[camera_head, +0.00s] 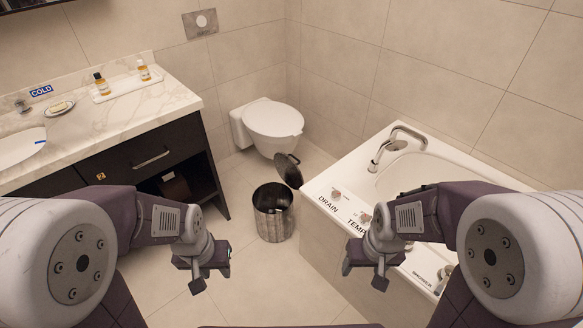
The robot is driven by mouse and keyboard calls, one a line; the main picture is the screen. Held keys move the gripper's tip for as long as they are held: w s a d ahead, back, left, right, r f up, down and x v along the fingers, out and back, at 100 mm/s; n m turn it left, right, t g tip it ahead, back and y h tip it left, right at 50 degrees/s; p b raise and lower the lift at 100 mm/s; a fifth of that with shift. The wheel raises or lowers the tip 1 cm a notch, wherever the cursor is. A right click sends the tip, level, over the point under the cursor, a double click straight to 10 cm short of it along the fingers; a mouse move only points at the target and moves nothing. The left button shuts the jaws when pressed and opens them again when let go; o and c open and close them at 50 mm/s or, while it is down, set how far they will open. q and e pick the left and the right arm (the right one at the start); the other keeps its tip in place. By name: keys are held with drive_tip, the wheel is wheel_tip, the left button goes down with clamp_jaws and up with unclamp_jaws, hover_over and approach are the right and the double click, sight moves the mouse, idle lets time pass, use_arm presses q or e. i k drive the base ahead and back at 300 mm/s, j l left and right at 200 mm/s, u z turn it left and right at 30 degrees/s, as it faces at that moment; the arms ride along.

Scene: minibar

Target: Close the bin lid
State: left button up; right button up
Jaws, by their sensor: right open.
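The bin (272,214) is a dark metallic cylinder standing upright on the tiled floor, between the vanity and the bathtub. Its round dark lid (288,171) stands open, tilted up at the bin's back right, close to the tub's corner. My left gripper (209,280) is in front and to the left of the bin, apart from it, and its jaw opening is hard to make out. My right gripper (363,277) is open and empty, in front and to the right of the bin, by the tub's side. Neither gripper touches the bin or lid.
A white toilet (270,124) stands behind the bin. The bathtub (332,181), with labelled controls, fills the right. A marble-topped vanity (110,128) with bottles and a soap dish stands at left. The floor (265,285) in front of the bin is clear.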

sight(289, 170)
drive_tip(key=l+u, duration=0.2)
drive_tip(key=l, duration=0.3)
drive_tip(key=k+l+u, duration=0.15)
drive_tip(key=l, duration=0.3)
drive_tip(key=i+j+u, duration=0.15)
drive_tip(key=i+j, duration=0.15)
drive_tip(key=i, duration=0.25)
drive_tip(key=i+j+u, duration=0.15)
drive_tip(key=i, duration=0.4)
drive_tip(key=i+j+u, duration=0.15)
drive_tip(key=i, duration=0.45)
drive_tip(key=j, duration=0.1)
